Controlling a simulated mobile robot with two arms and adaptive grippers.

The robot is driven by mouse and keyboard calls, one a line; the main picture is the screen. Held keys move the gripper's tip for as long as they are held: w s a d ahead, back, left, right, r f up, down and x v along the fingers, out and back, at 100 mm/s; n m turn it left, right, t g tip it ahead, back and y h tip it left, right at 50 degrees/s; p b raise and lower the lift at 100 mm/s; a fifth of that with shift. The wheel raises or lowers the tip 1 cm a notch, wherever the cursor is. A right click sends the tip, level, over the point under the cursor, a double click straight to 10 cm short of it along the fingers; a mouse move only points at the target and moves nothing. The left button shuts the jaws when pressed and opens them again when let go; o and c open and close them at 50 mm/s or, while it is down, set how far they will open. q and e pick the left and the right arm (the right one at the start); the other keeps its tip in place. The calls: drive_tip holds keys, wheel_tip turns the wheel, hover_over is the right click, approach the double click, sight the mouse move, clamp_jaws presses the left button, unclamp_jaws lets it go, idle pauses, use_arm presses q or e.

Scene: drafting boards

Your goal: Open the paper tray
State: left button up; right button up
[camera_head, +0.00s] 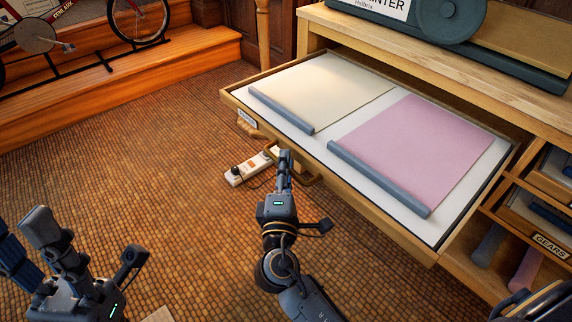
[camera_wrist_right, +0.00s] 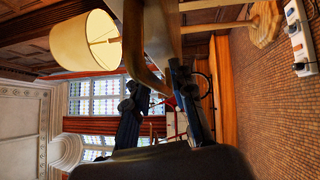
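The paper tray (camera_head: 236,97) is a wide wooden drawer pulled well out of the cabinet. It holds a cream sheet (camera_head: 325,88) and a pink sheet (camera_head: 415,150), each with a grey roll along its front edge. Its brass handle (camera_head: 312,181) is on the front face and shows large in the right wrist view (camera_wrist_right: 140,55). My right gripper (camera_head: 285,158) is at the handle; in its wrist view the fingers (camera_wrist_right: 157,98) stand apart with the handle reaching between them. My left gripper (camera_head: 30,235) is low at the left, fingers apart, empty.
A white power strip (camera_head: 250,168) lies on the floor beyond my right gripper. Wooden steps (camera_head: 120,85) with a red bicycle stand at the back left. A blue-grey machine (camera_head: 430,30) sits on the cabinet top. Open shelves (camera_head: 535,225) are at the right. The middle floor is clear.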

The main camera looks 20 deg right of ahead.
idle(0.3)
drive_tip(key=v, duration=1.2)
drive_tip(key=shift+r, duration=0.1)
